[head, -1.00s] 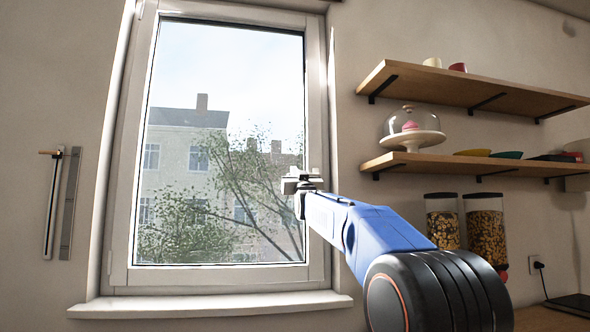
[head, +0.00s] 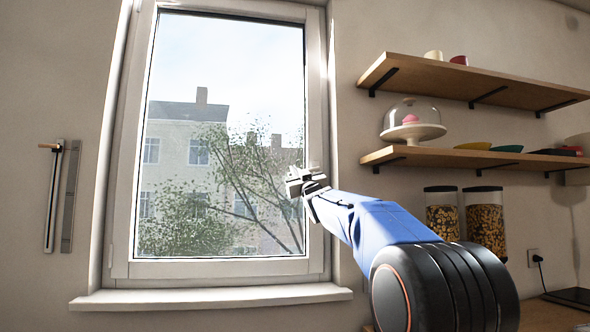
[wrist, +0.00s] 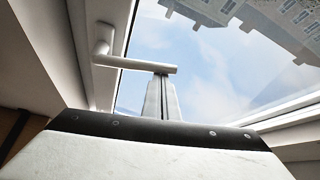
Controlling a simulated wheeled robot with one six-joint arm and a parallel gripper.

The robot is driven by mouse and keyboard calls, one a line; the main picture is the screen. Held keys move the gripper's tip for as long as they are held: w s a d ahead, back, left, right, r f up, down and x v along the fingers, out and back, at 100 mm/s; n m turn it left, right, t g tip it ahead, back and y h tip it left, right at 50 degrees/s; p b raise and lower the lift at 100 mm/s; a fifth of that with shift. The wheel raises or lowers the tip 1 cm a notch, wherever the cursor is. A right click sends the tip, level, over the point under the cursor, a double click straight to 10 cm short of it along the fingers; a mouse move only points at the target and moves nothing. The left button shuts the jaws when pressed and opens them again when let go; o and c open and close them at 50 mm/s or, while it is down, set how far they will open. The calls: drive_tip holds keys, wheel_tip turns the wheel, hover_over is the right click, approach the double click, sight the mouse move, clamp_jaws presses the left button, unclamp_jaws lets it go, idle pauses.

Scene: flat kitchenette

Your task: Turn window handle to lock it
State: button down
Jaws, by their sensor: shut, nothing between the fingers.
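The white window (head: 318,110) looks closed, with its sash in the frame. In the wrist view, the window handle (wrist: 135,64) has its base on the sash at upper left. Its lever sticks out sideways, roughly across the sash edge and over the glass. My gripper (wrist: 162,92) is shut and empty, with its fingers at the lever's free end; I cannot tell whether they touch it. In the head view my gripper (head: 303,183) is in front of the right sash edge, tilted. The handle is mostly hidden there.
A sill (head: 210,299) juts out below the window. To the right are two wall shelves (head: 470,158), with a glass-domed cake stand (head: 411,128) on the lower one. Two food dispensers (head: 485,218) stand below. Rods (head: 68,195) hang on the left wall. The space before the glass is clear.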

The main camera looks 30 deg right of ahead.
drive_tip(key=s+d+f+n+g+y, duration=0.2)
drive_tip(key=d+f+n+g+y, duration=0.3)
drive_tip(key=n, duration=1.3)
drive_tip(key=shift+s+d+f+g+y, duration=0.3)
drive_tip(key=shift+d+f+g+y, duration=0.1)
drive_tip(key=shift+d+f+y, duration=1.35)
drive_tip(key=shift+d+r+h, duration=0.15)
drive_tip(key=shift+d+h, duration=0.15)
drive_tip(key=shift+h, duration=0.05)
drive_tip(key=a, duration=0.4)
drive_tip(key=v, duration=0.9)
drive_tip(key=shift+s, duration=0.35)
drive_tip(key=shift+r, duration=0.15)
